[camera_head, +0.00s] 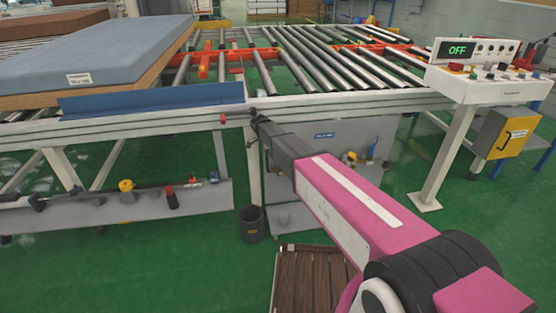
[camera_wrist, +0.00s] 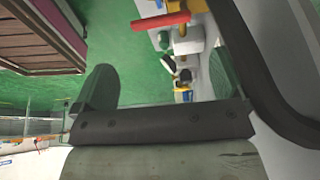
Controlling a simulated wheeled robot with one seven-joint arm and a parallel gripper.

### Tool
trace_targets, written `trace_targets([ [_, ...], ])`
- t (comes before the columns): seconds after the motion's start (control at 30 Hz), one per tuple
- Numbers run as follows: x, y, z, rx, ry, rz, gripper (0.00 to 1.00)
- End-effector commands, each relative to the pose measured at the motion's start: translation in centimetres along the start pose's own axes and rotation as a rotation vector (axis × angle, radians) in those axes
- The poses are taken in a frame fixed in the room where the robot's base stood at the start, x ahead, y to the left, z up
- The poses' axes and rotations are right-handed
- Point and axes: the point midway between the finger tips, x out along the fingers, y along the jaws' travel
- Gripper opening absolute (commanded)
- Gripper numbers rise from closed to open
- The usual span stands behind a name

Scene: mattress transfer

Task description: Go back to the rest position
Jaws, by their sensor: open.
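My pink and black arm reaches from the lower right up to the front rail of the roller conveyor (camera_head: 340,104). My gripper (camera_head: 257,119) is at the arm's far end, close to the rail; whether it touches it I cannot tell. In the wrist view my gripper (camera_wrist: 160,82) shows two fingers spread apart with nothing held between them. A blue-grey mattress (camera_head: 95,52) with a tan side lies on the left part of the conveyor, away from my gripper.
A control panel (camera_head: 490,87) with a green "OFF" display stands at the right, with a yellow box (camera_head: 505,133) below. A dark bin (camera_head: 252,222) and a brown slatted pallet (camera_head: 310,275) are on the green floor. A blue strip (camera_head: 150,99) runs along the rail.

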Motion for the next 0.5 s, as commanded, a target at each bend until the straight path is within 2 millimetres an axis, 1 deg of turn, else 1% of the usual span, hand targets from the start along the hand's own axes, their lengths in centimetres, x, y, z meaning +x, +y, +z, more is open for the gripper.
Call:
trace_targets([
  [0.03, -0.7, 0.0, 0.0, 0.000, 0.000, -0.002, 1.00],
  [0.1, -1.3, 0.0, 0.0, 0.000, -0.001, -0.002, 1.00],
  [0.2, -1.7, 0.0, 0.0, 0.000, 0.000, -0.001, 1.00],
  [0.5, -1.8, 0.0, 0.0, 0.000, 0.000, 0.000, 1.00],
])
